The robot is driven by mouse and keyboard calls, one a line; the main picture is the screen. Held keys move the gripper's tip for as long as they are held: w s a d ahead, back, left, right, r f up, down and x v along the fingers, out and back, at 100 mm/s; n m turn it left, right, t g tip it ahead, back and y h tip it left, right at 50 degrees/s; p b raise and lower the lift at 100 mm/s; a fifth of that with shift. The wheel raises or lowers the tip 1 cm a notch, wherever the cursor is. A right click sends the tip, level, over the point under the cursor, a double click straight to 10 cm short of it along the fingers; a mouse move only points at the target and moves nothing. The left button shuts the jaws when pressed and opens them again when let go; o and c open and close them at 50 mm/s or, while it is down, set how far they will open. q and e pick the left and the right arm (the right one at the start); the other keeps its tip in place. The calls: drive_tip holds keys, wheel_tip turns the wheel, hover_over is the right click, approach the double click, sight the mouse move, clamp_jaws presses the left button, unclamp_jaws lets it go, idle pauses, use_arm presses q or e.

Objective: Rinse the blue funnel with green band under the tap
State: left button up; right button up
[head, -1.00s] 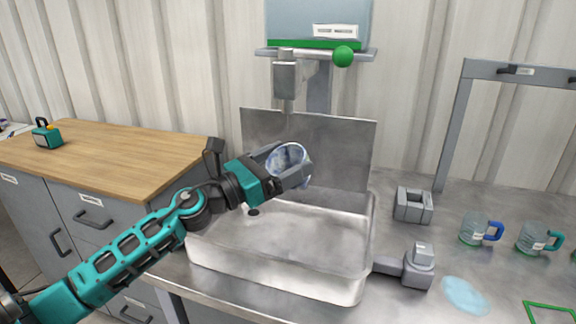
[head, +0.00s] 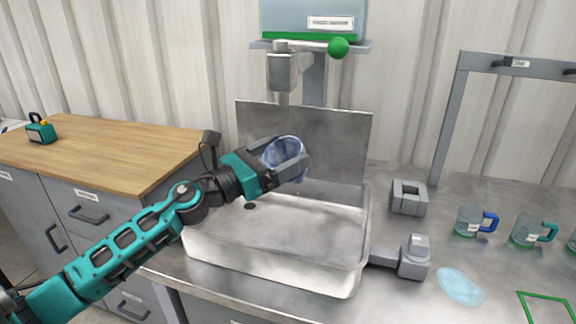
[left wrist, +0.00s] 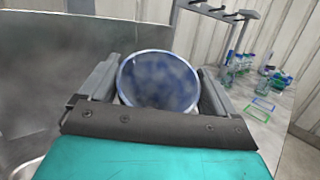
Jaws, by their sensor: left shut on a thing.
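My left gripper (head: 290,166) is shut on the blue funnel (head: 284,150) and holds it above the sink basin (head: 275,270). In the left wrist view, the funnel (left wrist: 158,82) sits between the two fingers, its round blue mouth facing the camera with mottled darker patches inside. Its green band and spout cannot be made out. The tap (head: 284,75) hangs above the funnel, with a clear gap below its outlet. No water stream shows. A green ball knob (head: 338,47) is beside the tap. My right gripper is out of view.
A grey backsplash (head: 330,140) stands behind the basin. To the right are a grey square holder (head: 408,197), a grey block fixture (head: 413,260), a pale blue disc (head: 460,287), a blue-handled mug (head: 470,221) and a teal-handled mug (head: 528,229). A wooden-topped cabinet (head: 95,155) is at left.

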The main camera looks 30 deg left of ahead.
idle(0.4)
use_arm(q)
drive_tip(key=shift+d+r, duration=0.1)
drive_tip(key=shift+d, duration=0.1)
drive_tip(key=shift+w+d+p, duration=0.15)
drive_tip(key=shift+d+p, duration=0.15)
drive_tip(key=shift+p, duration=0.05)
drive_tip(key=s+d+p, duration=0.1)
drive_tip(key=s+d, duration=0.1)
drive_tip(key=s, duration=0.5)
drive_tip(key=shift+s+d, duration=0.25)
drive_tip(key=shift+d, duration=0.15)
idle(1.2)
drive_tip(key=s+d+r+p, duration=0.1)
drive_tip(key=s+r+p, duration=0.2)
drive_tip(key=s+r, duration=0.1)
drive_tip(key=shift+s+d, duration=0.3)
drive_tip(key=shift+d, duration=0.1)
